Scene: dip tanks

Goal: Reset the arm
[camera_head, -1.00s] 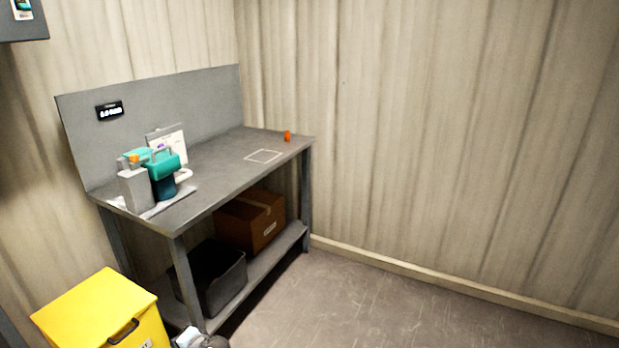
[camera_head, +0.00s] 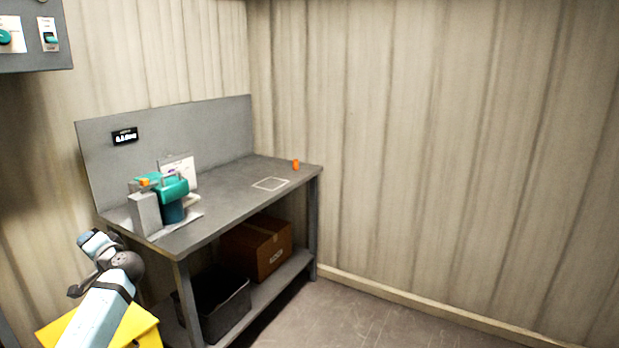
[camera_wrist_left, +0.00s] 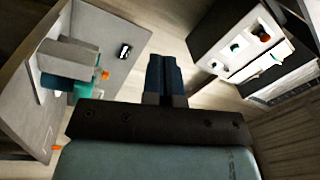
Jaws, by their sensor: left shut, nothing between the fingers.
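My left arm (camera_head: 101,304) rises at the lower left of the head view, in front of the yellow bin and left of the workbench. Its links are pale blue with a dark joint. In the left wrist view, my left gripper (camera_wrist_left: 164,60) has its two dark fingers together, with nothing between them. It is clear of the bench and touches nothing that I can see. My right gripper is in neither view.
A yellow bin (camera_head: 141,325) stands at the lower left. A box (camera_head: 262,248) and a dark crate (camera_head: 222,310) sit on the lower shelf. Floor is free at right.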

